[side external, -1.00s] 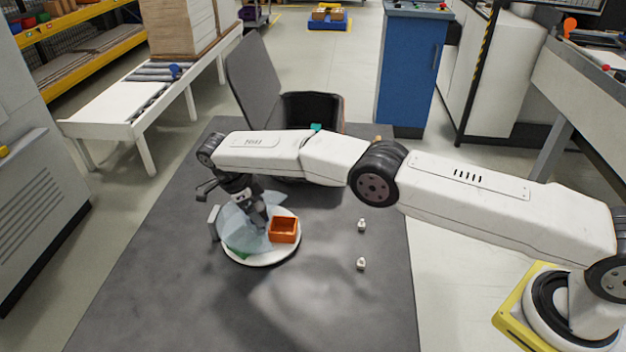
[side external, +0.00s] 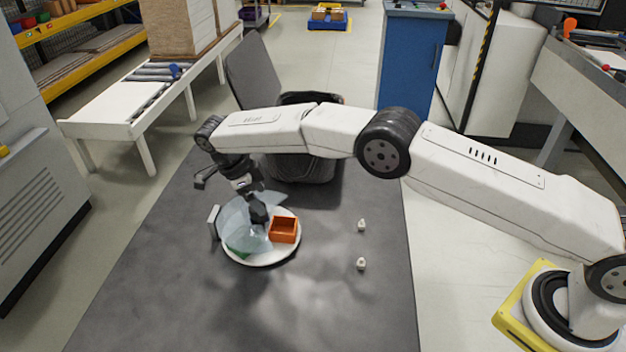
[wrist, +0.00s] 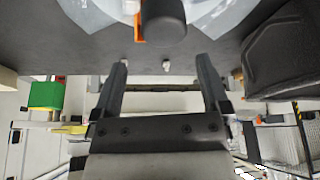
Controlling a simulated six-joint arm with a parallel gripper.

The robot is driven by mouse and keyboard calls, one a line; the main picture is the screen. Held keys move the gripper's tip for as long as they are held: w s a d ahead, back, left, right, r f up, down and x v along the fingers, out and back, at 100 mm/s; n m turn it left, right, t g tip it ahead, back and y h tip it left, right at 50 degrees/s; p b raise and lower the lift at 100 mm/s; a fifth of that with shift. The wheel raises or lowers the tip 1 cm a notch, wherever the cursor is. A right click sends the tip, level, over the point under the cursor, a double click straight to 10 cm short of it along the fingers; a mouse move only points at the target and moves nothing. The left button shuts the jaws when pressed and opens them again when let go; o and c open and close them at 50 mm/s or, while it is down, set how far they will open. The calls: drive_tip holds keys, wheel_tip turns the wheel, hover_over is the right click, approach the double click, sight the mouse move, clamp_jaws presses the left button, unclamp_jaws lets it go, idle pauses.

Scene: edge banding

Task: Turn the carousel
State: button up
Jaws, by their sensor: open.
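The carousel (side external: 284,257) is a round white turntable on the dark table. It carries an orange bin (side external: 284,230) at its right, a green item (side external: 238,246) at its front left, and translucent pale-blue panels (side external: 232,222) over its left and middle.
Two small white pegs stand on the table right of the carousel, one farther (side external: 361,225) and one nearer (side external: 361,264). A small grey upright plate (side external: 213,221) is at the carousel's left. The near table is clear.

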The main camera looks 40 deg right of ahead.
drive_tip(key=s+d+r, duration=0.3)
drive_tip(key=s+r, duration=0.6)
drive_tip(key=s, duration=0.3)
drive_tip(key=shift+s+d, duration=0.25)
drive_tip(key=shift+s, duration=0.1)
idle(0.7)
idle(0.3)
drive_tip(key=s+d+f+n+t+y, duration=0.2)
drive_tip(key=s+d+n+t+y, duration=0.2)
drive_tip(key=s+d+n, duration=1.1)
drive_tip(key=n, duration=0.9)
drive_tip(key=shift+s+t, duration=0.3)
drive_tip(key=shift+t, duration=0.1)
